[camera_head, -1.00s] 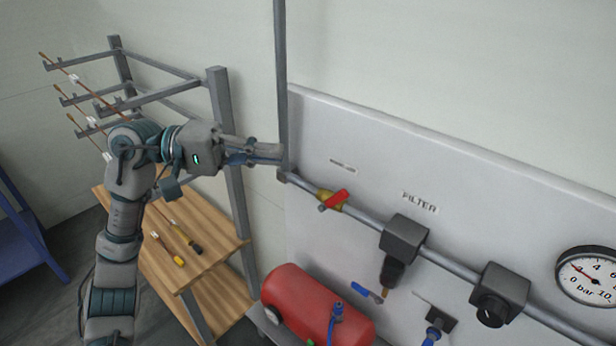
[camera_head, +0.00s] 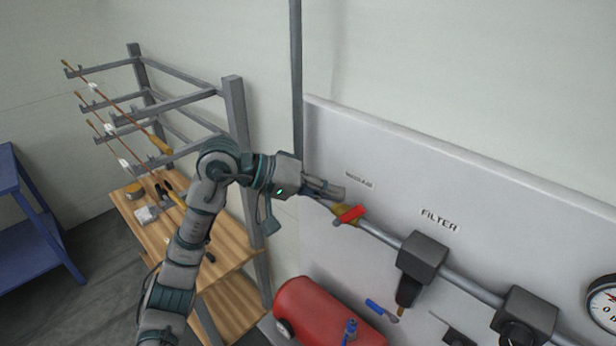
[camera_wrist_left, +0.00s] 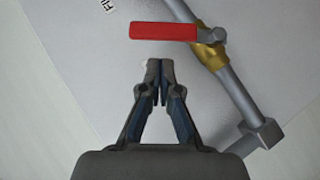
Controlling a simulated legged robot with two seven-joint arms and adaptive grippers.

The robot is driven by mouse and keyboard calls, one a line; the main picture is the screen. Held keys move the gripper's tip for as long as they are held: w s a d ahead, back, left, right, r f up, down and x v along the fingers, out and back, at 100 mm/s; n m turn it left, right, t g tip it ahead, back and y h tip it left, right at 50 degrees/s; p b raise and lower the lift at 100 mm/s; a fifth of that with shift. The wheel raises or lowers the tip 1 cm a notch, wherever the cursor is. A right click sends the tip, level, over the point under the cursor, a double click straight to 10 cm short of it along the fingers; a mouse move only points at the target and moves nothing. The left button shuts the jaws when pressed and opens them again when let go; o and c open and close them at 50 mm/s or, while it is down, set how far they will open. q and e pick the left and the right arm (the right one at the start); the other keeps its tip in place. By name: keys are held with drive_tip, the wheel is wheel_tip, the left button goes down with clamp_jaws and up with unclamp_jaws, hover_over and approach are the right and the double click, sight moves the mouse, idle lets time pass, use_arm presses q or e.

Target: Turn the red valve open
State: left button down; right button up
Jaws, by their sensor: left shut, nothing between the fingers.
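The red valve handle (camera_head: 349,215) sits on a brass valve body in the grey pipe on the white panel. In the left wrist view the red handle (camera_wrist_left: 163,31) lies across the top, with its pivot on the brass body (camera_wrist_left: 209,52) at the right. My left gripper (camera_head: 340,193) is close to the valve, up and to the left of the handle. In the left wrist view its fingertips (camera_wrist_left: 160,64) are together and empty, just below the handle in the picture, with a small gap visible. My right gripper is not in view.
A filter block (camera_head: 422,257) and a dark regulator (camera_head: 524,317) sit farther along the pipe, with a gauge (camera_head: 606,302) at the right edge. A red tank (camera_head: 322,314) is below. A wooden shelf (camera_head: 228,243) with metal rack stands left.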

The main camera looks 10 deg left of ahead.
use_arm(q)
drive_tip(key=shift+s+d+f, duration=0.35)
drive_tip(key=shift+s+f, duration=0.15)
drive_tip(key=shift+f, duration=0.1)
drive_tip(key=shift+a, duration=0.1)
